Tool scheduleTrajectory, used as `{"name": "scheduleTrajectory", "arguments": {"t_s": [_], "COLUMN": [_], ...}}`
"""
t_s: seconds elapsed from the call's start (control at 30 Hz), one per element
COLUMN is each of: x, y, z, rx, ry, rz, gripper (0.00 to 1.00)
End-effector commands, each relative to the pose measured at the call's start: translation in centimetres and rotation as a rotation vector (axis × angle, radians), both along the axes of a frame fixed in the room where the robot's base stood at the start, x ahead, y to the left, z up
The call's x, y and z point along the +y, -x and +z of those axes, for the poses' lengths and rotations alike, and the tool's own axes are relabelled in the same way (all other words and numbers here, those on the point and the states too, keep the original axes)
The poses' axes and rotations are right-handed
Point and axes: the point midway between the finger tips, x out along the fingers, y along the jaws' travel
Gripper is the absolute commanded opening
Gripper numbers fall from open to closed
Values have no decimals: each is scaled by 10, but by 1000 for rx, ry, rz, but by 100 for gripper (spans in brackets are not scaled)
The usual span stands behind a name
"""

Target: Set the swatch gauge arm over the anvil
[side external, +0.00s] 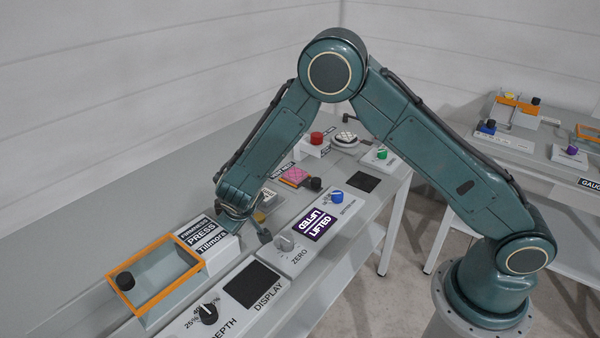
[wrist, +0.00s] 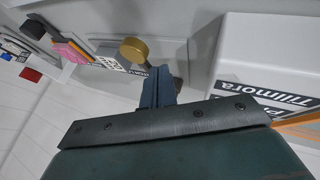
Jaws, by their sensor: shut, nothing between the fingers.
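My gripper (side external: 263,236) is low over the long bench, just right of the white press block (side external: 218,244) marked Tillmora. In the wrist view its fingers (wrist: 158,88) are together and empty. A gold round piece (side external: 259,217) lies beside the fingers, and it also shows in the wrist view (wrist: 133,49). I cannot tell whether it is the anvil. On the rear right bench, an orange bar (side external: 519,104) with a dark knob lies across white blocks, near a partly cut-off label starting "GAUG". I cannot tell for certain which part is the gauge arm.
An orange-rimmed tray (side external: 187,249) with a black knob is at the left. A purple panel (side external: 318,225) reads "LIFTED". A grey knob (side external: 284,243), a blue knob (side external: 336,197) and a pink swatch (side external: 295,177) sit along the bench. A floor gap separates the benches.

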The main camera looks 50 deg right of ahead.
Motion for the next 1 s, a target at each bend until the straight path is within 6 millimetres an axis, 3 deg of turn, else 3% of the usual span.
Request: {"name": "scheduleTrajectory", "arguments": {"t_s": [1.0], "x": [-15], "y": [0], "z": [-2], "rx": [2], "ry": [0], "rz": [109], "gripper": [0]}}
